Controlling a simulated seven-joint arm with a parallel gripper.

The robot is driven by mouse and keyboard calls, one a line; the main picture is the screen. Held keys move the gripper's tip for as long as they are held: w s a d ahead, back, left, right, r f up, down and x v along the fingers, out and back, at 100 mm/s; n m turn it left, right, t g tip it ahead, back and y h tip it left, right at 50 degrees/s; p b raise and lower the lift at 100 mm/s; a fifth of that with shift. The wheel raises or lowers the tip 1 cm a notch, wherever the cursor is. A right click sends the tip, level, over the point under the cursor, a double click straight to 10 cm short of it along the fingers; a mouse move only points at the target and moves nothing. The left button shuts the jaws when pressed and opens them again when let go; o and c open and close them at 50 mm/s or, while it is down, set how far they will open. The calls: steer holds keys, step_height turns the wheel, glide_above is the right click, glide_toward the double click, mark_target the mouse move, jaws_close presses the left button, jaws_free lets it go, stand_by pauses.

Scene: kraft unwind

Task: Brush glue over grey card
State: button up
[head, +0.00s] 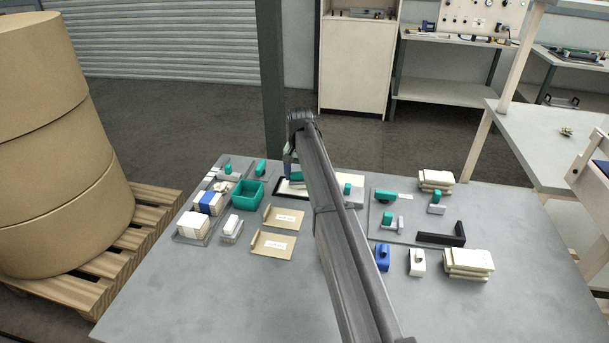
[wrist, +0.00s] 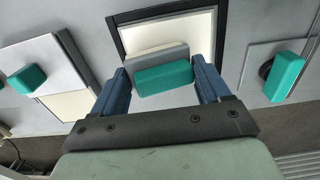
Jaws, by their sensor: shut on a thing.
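My gripper (wrist: 163,72) is shut on a teal-handled tool (wrist: 164,77) with a flat grey block along one side. It holds the tool over a pale sheet (wrist: 182,32) bordered by a black frame (wrist: 128,40). Whether the tool touches the sheet, I cannot tell. In the head view, my gripper (head: 294,165) is at the far middle of the table, with the teal handle (head: 297,176) below it. My arm hides much of the framed area (head: 282,190). I cannot single out a grey card or any glue on it.
Another teal handle (head: 348,189) stands to the right of the frame. A teal box (head: 248,195) and two brown cards (head: 274,246) lie left of my arm. A grey board with tools (head: 393,222) and stacked pale blocks (head: 468,262) are to the right. The front left table is clear.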

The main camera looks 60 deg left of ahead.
steer(key=shift+s+a, duration=2.6)
steer(key=shift+s, duration=0.2)
steer(key=shift+f, duration=0.1)
steer(key=shift+w+d+f, duration=0.15)
steer(key=shift+w+d, duration=1.5)
steer(key=shift+d, duration=0.05)
steer(key=shift+w+d, duration=2.35)
steer(key=shift+w, duration=0.05)
steer(key=shift+r, duration=0.2)
